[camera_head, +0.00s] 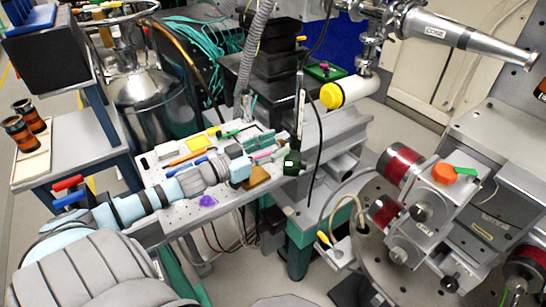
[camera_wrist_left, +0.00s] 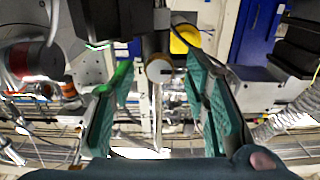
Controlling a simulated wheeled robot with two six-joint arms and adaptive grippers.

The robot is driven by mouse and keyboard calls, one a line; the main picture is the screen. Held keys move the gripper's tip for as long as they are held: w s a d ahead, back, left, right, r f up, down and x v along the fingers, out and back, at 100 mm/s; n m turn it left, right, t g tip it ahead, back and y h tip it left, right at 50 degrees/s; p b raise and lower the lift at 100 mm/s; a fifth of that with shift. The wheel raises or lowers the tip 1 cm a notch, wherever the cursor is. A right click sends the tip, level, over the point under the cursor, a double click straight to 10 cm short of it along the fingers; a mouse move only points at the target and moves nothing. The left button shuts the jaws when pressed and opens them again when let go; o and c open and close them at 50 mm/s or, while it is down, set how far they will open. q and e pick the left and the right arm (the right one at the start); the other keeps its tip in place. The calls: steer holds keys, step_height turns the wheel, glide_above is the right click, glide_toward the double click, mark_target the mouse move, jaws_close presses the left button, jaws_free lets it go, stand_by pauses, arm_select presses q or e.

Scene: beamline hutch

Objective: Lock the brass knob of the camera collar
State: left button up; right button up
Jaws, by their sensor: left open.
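My left gripper (camera_head: 268,147) reaches in from the left over a white perforated plate, its green-padded fingers pointing at a thin upright post (camera_head: 299,108). In the left wrist view the two green fingers (camera_wrist_left: 160,82) stand wide apart with nothing gripped. A round tan, brass-like knob (camera_wrist_left: 160,67) shows between them, in front of the dark post, apart from both pads. The collar behind it is mostly hidden, and the knob's lock state cannot be told. In the head view the knob cannot be picked out. My right gripper is not in view.
A white cylinder with a yellow cap (camera_head: 331,95) stands out just right of the post; the cap also shows in the wrist view (camera_wrist_left: 186,39). A black cable hangs by the post. Loose tools lie on the perforated plate (camera_head: 180,212). Red-banded cylinders (camera_head: 398,162) stand at right.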

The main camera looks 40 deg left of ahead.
arm_select(q)
steer(key=shift+w+r, duration=0.1)
jaws_close()
steer(key=shift+m, duration=0.4)
steer(key=m+p, duration=0.2)
steer(key=m, duration=0.2)
steer(key=shift+d, duration=0.15)
steer(key=m+p, duration=0.3)
steer(key=m, duration=0.2)
steer(key=shift+m, duration=0.4)
steer(key=m+p, duration=0.1)
steer(key=m, duration=0.2)
steer(key=shift+d+m, duration=0.1)
steer(key=shift+m, duration=0.2)
steer(key=shift+f+m+p, duration=0.25)
steer(key=shift+m+p, duration=0.2)
steer(key=shift+m, duration=1.35)
